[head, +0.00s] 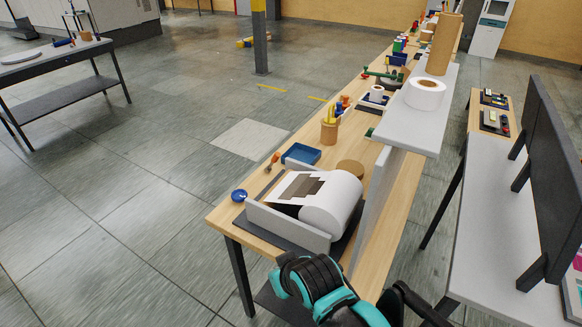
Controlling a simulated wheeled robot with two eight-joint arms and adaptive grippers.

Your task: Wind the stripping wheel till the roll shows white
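A grey-sided device stands on the near end of the long wooden bench, on a dark mat. A white roll (333,207) lies in it, with a white sheet (291,188) running off to the left. The sheet carries a dark grey and brown stepped print; the visible roll surface is white. A small blue round wheel or knob (239,195) sits at the device's left end; I cannot tell whether it is the stripping wheel. My teal and black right arm, with its gripper (318,277), is just in front of the device. Its fingertips cannot be made out. My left gripper is out of view.
A blue tray (302,153), a brown cup of tools (329,131) and an orange-handled tool (272,161) are near the device. A raised grey shelf (400,125) bearing a white roll (424,93) borders it on the right. The floor left of the bench (110,215) is clear.

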